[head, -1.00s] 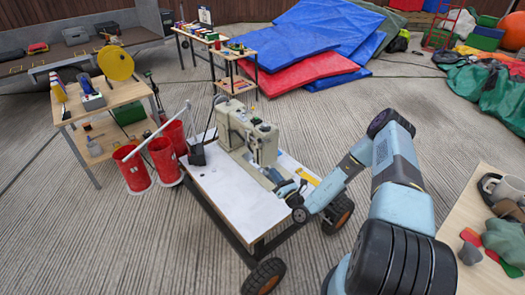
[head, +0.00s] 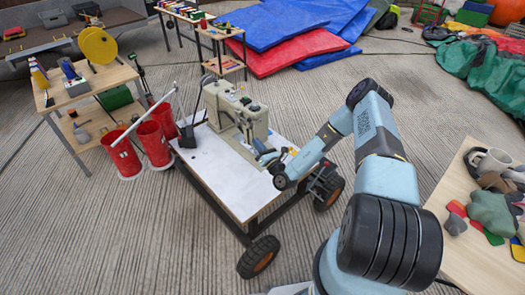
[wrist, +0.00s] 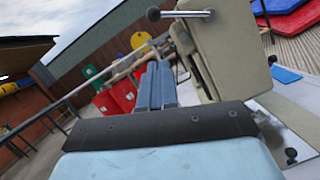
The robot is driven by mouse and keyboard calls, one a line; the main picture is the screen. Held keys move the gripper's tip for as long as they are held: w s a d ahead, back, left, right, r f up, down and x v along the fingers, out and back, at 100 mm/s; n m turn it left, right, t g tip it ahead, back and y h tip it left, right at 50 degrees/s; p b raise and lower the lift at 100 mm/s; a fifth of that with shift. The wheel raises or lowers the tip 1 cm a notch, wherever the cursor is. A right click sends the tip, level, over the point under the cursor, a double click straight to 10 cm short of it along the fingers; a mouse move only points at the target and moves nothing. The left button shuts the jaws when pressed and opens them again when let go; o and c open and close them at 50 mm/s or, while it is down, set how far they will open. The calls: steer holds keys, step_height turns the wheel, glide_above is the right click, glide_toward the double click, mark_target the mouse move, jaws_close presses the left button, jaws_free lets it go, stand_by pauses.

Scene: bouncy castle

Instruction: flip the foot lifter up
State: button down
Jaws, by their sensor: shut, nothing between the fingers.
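A beige sewing machine (head: 238,115) stands on a white-topped wheeled cart (head: 222,180). It also fills the upper middle of the wrist view (wrist: 222,55). My gripper (head: 265,156) is beside the machine's near right end, low and close to the cart top. In the wrist view its blue fingers (wrist: 157,82) are together and empty, just left of the machine body. A metal rod with a dark knob (wrist: 154,14) crosses the machine's upper part there; I cannot tell whether it is the foot lifter. Contact with the machine cannot be told.
A wooden table (head: 105,85) stands at left, another (head: 455,250) at right. Blue mats (head: 285,35) lie behind. The cart's front top is clear.

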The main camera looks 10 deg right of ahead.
mark_target(255, 120)
steer(key=w+a+r, duration=0.1)
steer(key=w+r, duration=0.3)
steer(key=w, duration=0.1)
steer(key=shift+a, duration=0.25)
